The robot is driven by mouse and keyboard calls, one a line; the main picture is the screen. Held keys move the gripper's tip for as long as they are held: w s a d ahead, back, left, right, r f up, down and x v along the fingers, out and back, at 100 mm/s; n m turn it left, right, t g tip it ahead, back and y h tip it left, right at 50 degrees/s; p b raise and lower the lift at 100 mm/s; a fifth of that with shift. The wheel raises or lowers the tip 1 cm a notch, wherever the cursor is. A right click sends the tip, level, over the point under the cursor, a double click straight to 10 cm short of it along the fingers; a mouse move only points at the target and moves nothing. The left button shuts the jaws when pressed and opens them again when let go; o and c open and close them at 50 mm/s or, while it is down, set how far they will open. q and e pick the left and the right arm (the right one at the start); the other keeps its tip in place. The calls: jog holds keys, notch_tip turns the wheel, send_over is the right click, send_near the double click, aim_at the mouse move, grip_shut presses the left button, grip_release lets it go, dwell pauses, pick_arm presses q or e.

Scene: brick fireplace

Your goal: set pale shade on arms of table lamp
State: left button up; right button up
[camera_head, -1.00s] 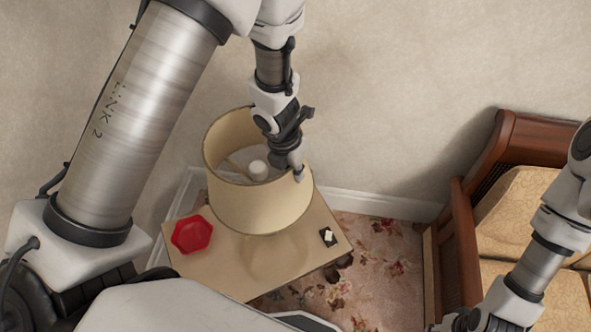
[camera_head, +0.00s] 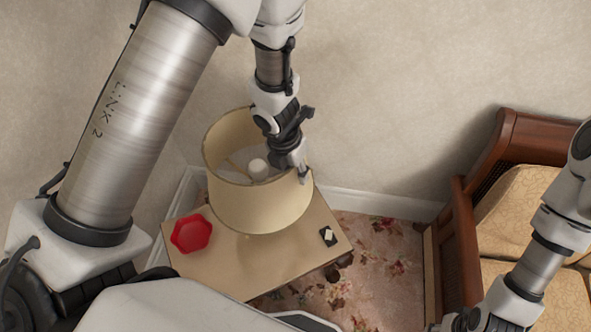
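The pale shade (camera_head: 262,208) is a cream drum with an open top, in the middle of the head view. It stands around the lamp's white bulb (camera_head: 258,169), and a thin arm (camera_head: 235,167) shows inside it. The lamp's base is hidden by the shade. I cannot tell whether the shade rests on the lamp's arms. My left gripper (camera_head: 303,174) reaches down from above and its fingers are at the shade's right rim, looking shut on it. My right gripper (camera_head: 462,320) is at the bottom edge, partly cut off; its fingers are unclear.
The lamp is over a small light wooden table (camera_head: 235,272). A red hexagonal dish (camera_head: 191,234) lies at its left, and a small black-and-white item (camera_head: 328,236) at its right. Wall (camera_head: 390,90) lies behind; flowered carpet (camera_head: 385,260) shows between.

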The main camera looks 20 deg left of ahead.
pick_arm(q)
notch_tip(320, 180, up, 12)
jog(key=a, duration=0.2)
jog(key=shift+s, duration=0.45)
jog(key=shift+f, duration=0.1)
jog(key=o, duration=0.6)
jog(key=shift+d, duration=0.1)
jog(key=shift+c, duration=0.2)
notch_tip(320, 180, up, 7)
jog(key=a, duration=0.1)
jog(key=shift+s+r, duration=0.2)
jog(key=shift+s, duration=0.05)
jog(key=shift+a, duration=0.1)
